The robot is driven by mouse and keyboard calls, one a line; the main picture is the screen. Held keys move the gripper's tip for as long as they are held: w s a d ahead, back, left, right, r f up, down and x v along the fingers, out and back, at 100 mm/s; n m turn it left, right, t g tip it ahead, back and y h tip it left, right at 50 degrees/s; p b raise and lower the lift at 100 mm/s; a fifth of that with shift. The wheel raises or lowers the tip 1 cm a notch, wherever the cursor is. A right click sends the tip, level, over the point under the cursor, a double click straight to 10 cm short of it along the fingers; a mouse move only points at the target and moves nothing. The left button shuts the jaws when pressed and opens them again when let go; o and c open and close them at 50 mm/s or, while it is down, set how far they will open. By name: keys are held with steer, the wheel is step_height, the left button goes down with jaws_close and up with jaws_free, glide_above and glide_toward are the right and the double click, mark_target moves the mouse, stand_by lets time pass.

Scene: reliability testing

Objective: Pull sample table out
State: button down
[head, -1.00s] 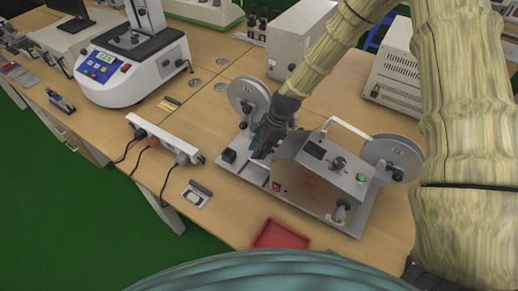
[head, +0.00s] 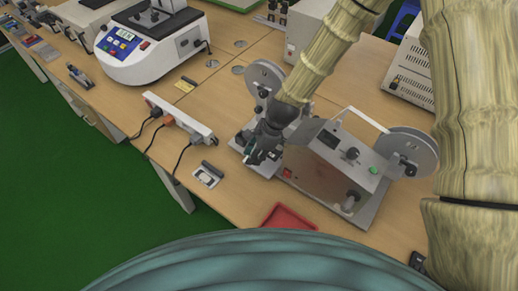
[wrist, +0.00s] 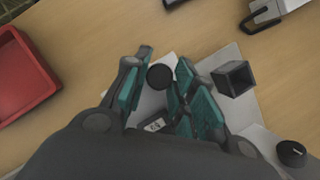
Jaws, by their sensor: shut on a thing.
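The sample table (wrist: 148,103) is a pale plate at the tester's base, partly visible between my fingers in the wrist view. A round black knob (wrist: 160,77) stands at its far end. My gripper (wrist: 164,62) has teal-padded fingers on either side of the knob and is closed on the sample table's knob. In the head view my gripper (head: 256,150) points down over the left end of the tester (head: 325,170), where it hides most of the sample table. How far the table is out of the tester cannot be told.
A square black block (wrist: 234,78) is right of my fingers in the wrist view. A red tray (head: 289,217) lies at the bench's front edge. A white power strip (head: 180,117) with plugs and a small flat item (head: 208,174) lie to the left.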

mark_target(267, 161)
steer(key=c, duration=1.2)
jaws_free()
steer(key=shift+r, duration=0.15)
steer(key=v, duration=1.1)
steer(key=shift+d+r, duration=0.15)
steer(key=shift+r, duration=0.25)
